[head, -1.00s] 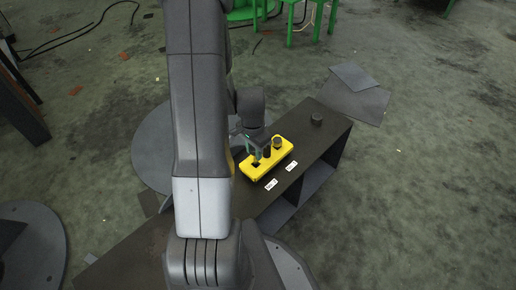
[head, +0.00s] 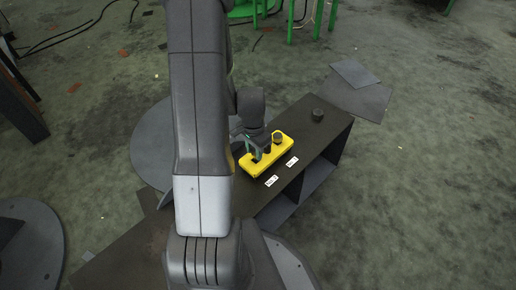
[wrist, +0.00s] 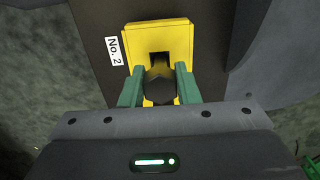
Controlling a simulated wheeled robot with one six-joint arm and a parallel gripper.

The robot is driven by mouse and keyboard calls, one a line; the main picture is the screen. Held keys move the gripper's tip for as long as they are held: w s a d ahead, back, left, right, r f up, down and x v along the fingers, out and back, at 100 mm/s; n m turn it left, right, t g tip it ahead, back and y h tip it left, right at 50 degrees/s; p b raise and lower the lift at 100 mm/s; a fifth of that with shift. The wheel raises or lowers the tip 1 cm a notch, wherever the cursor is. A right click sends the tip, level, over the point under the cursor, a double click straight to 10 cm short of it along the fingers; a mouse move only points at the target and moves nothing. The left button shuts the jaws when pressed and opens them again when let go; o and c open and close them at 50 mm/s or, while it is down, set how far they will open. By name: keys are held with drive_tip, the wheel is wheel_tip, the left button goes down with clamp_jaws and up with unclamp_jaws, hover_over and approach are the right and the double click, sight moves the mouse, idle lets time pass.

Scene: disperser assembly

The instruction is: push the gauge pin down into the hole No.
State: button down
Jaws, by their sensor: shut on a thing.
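A yellow block (head: 281,156) lies on a dark bench; it also shows in the wrist view (wrist: 180,36). Its square hole (wrist: 160,57) is open just beyond my gripper in the wrist view. My gripper (wrist: 159,88) is shut on a dark gauge pin (wrist: 159,90), with a green finger on each side over the near part of the block. The pin's lower end is hidden, so how deep it sits cannot be told. In the head view my gripper (head: 258,153) is over the block's left part. A dark round-topped pin (head: 278,137) stands at the block's far end.
The bench (head: 303,130) carries a "No. 2" label (head: 271,181), a "No. 1" label (head: 292,161) and a loose dark round piece (head: 318,115) near its far end. The bench top between that piece and the block is clear. Flat grey plates (head: 358,88) lie beyond.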

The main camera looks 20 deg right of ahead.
drive_tip(key=shift+f+b, duration=1.05)
drive_tip(key=shift+f, duration=0.35)
drive_tip(key=c, duration=1)
unclamp_jaws()
wheel_tip(320, 180, up, 14)
drive_tip(key=p, duration=0.5)
wheel_tip(320, 180, down, 14)
drive_tip(key=b, duration=0.5)
drive_tip(key=shift+f, duration=0.15)
drive_tip(key=shift+r, duration=0.4)
